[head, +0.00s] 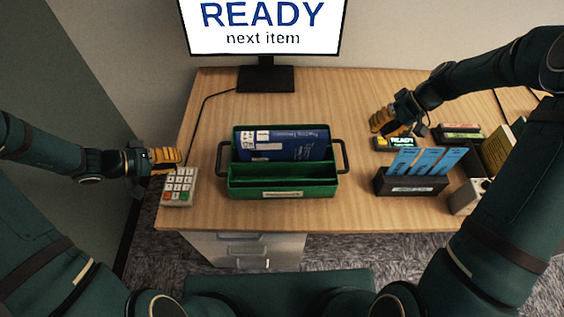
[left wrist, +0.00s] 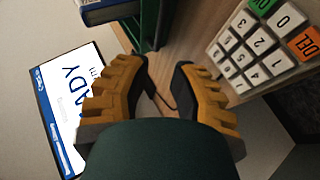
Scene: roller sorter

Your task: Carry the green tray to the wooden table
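The green tray (head: 283,190) sits on the wooden table (head: 215,210), with a dark handle at each end. A blue book (head: 285,143) lies in its rear compartment. My left gripper (head: 168,157) is left of the tray, above the keypad and apart from the left handle. In the left wrist view its two fingers (left wrist: 160,90) stand apart with nothing between them, and part of the tray (left wrist: 145,28) shows at the top. My right gripper (head: 388,121) is right of the tray, by a small display box; its finger gap is not clear.
A keypad (head: 179,187) lies at the table's left front corner. A monitor (head: 262,25) stands at the back. A dark holder with blue cards (head: 412,182), a small display box (head: 394,144) and other boxes are at right. Bare table lies behind the tray.

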